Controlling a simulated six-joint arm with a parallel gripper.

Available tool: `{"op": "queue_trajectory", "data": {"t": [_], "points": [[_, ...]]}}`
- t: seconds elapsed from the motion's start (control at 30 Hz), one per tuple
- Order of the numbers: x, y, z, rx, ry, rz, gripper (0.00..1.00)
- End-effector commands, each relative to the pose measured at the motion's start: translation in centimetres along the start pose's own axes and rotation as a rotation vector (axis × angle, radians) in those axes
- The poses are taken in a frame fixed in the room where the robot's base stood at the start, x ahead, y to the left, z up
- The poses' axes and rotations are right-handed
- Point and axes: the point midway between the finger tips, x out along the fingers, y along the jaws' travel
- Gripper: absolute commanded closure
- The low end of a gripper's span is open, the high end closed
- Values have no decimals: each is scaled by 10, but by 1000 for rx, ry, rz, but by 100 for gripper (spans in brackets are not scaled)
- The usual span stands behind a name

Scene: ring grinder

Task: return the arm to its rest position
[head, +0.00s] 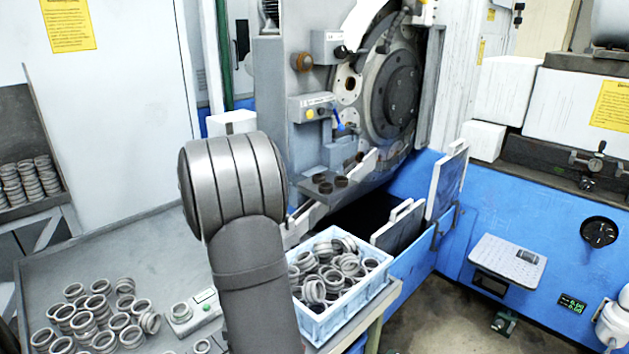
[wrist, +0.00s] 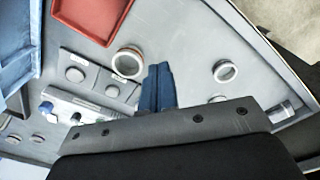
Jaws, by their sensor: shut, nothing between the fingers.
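My gripper (wrist: 158,88) shows in the wrist view as two blue fingers pressed together, with nothing between them. It is above the grey table (wrist: 190,45). One steel ring (wrist: 128,62) lies just left of the fingertips in that view, and another ring (wrist: 225,71) lies to the right. In the head view my arm stands in the middle foreground. The gripper itself is not visible there, and my arm hides part of the table.
Several loose rings (head: 100,318) lie on the table's left. A small gauge (head: 192,312) stands beside my arm. A blue crate (head: 345,318) full of rings is on the right, before the grinder (head: 390,95). The wrist view shows a red tray (wrist: 95,14).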

Motion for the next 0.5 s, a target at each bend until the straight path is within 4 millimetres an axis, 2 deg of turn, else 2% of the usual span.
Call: {"op": "queue_trajectory", "data": {"t": [0.03, 0.17, 0.5], "points": [[-1, -6, 7, -5, -19, -17, 100], [-16, -5, 31, -1, -19, -15, 100], [-12, 48, -15, -8, -18, -17, 100]]}}
